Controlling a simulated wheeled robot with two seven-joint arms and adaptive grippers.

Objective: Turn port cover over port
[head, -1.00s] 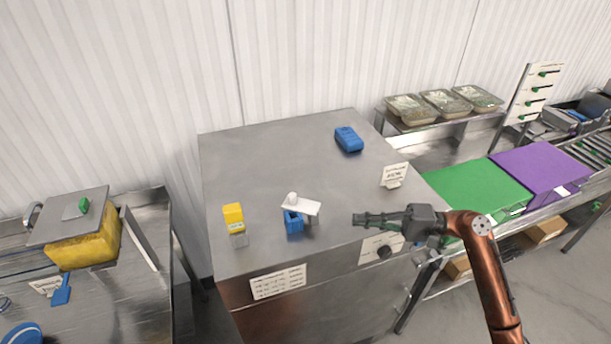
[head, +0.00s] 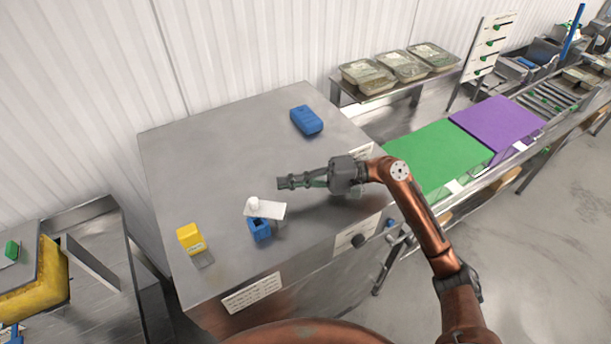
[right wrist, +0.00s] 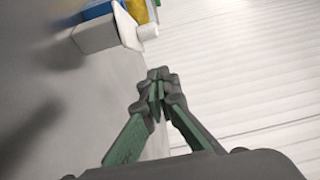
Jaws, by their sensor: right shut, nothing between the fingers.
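The port cover (head: 270,210) is a white plate with a round knob (head: 254,204) at its left end. It sits swung back behind and above the blue port (head: 260,231), whose dark opening is uncovered. The cover (right wrist: 98,35) and its knob (right wrist: 148,31) also show in the right wrist view, top left. My right gripper (head: 280,183) is shut and empty, above the cabinet top, behind and a little right of the cover and apart from it. Its closed fingertips also show in the right wrist view (right wrist: 157,88). My left gripper is not in view.
The steel cabinet top (head: 190,150) is mostly clear. A yellow box (head: 190,238) stands left of the port. A blue block (head: 306,120) lies at the back. A control knob (head: 358,241) is on the front face. Green (head: 435,155) and purple (head: 497,122) surfaces lie right.

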